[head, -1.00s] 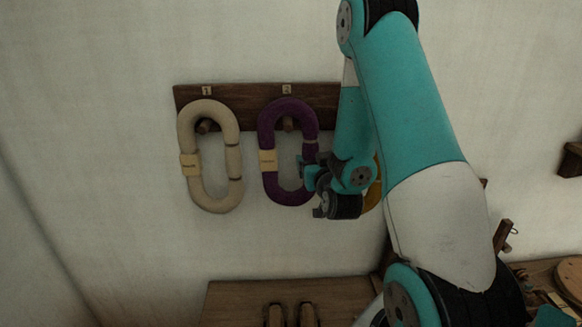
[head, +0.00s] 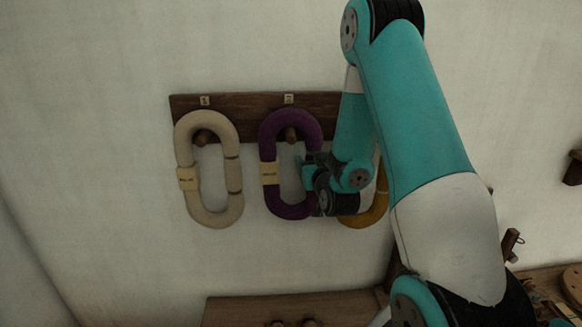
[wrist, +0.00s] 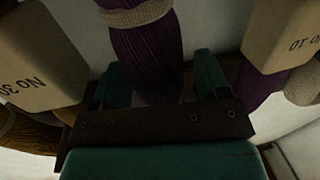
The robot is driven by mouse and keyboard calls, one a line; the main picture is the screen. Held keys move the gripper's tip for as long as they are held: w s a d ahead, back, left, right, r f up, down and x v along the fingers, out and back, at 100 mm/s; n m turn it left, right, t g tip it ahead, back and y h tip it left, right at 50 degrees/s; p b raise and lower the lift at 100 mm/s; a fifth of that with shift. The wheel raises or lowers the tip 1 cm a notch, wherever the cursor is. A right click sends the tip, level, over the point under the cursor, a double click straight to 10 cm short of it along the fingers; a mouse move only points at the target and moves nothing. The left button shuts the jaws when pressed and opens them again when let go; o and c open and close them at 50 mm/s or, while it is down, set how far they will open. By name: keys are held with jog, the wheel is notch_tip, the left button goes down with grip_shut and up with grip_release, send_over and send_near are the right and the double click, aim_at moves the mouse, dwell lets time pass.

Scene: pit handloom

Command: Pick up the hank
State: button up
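A purple hank (head: 268,150) hangs on a peg of a dark wooden wall rail, with a pale tag on its left strand. My gripper (head: 314,178) is at its lower right strand in the head view. In the wrist view, my gripper (wrist: 158,85) is open, with one finger on each side of a purple strand (wrist: 147,55) that has a pale tie around it. A gap shows between the strand and the right finger. Contact on the left is unclear. A cream hank (head: 186,148) hangs to the left. A mustard hank (head: 375,212) at right is mostly hidden by my arm.
The wooden rail (head: 250,103) runs behind the hanks on a plain wall. Pale tags (wrist: 35,55) and (wrist: 290,35) flank my gripper closely in the wrist view. A wooden bench (head: 240,312) is below, and a dark bracket (head: 572,168) is on the wall at right.

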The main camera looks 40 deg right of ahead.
jog(key=shift+d, duration=0.1)
jog(key=c, duration=0.8)
jog(key=shift+s+r, duration=0.1)
jog(key=shift+r, duration=0.05)
